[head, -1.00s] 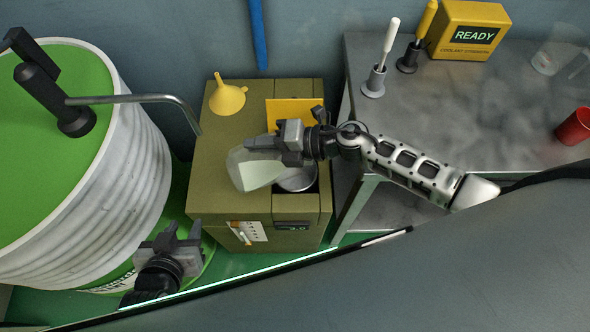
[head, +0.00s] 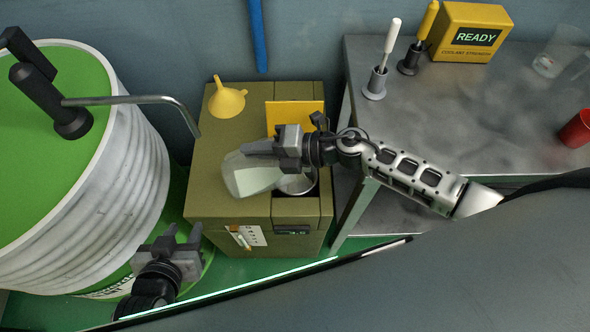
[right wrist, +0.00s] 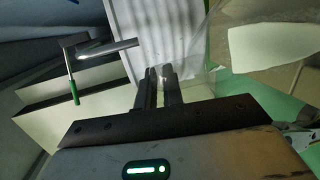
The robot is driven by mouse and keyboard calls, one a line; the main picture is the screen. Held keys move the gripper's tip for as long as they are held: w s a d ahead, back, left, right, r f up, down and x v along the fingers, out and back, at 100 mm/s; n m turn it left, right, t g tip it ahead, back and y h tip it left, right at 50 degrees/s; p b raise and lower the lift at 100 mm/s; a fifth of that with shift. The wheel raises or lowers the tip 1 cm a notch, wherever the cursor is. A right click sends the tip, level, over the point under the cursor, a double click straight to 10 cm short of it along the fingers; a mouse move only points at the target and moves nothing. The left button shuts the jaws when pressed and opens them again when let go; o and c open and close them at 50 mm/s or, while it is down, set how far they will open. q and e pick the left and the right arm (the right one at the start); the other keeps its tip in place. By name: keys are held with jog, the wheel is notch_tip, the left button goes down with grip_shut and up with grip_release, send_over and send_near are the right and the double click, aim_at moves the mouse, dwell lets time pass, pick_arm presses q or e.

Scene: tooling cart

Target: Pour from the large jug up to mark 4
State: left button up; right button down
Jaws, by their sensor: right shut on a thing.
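The large jug (head: 232,184) is clear, with pale liquid in it, and hangs tilted above the olive cabinet. My right gripper (head: 268,147) is shut on the jug at its upper side. In the right wrist view, the jug's pale liquid (right wrist: 272,52) shows at the upper right, beside the fingers (right wrist: 160,85). A metal vessel (head: 296,184) sits in the cabinet's opening, partly hidden under the jug and gripper. I cannot make out mark 4 or any stream of liquid. My left gripper (head: 183,234) is open and empty, low in front of the drum.
The olive cabinet (head: 218,140) carries a yellow funnel (head: 227,99) and an upright yellow plate (head: 294,112). A ribbed white drum (head: 130,190) stands left. The metal cart (head: 460,110) at right holds a yellow READY box (head: 468,32), two handled tools in stands, a red cup (head: 577,128) and a clear beaker (head: 548,62).

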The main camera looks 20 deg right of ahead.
jog(key=shift+s+a+f+b, duration=0.1)
jog(key=shift+a+b, duration=0.15)
jog(key=shift+b, duration=0.1)
jog(key=shift+a, duration=0.1)
pick_arm(q)
jog(key=shift+w+f, duration=0.1)
jog(key=shift+w, duration=0.25)
jog(key=shift+s+d+f+b, duration=0.1)
jog(key=shift+s+f+b, duration=0.2)
jog(key=shift+f+b, duration=0.3)
pick_arm(e)
jog(key=shift+a, duration=0.4)
pick_arm(q)
jog(key=shift+r, duration=0.15)
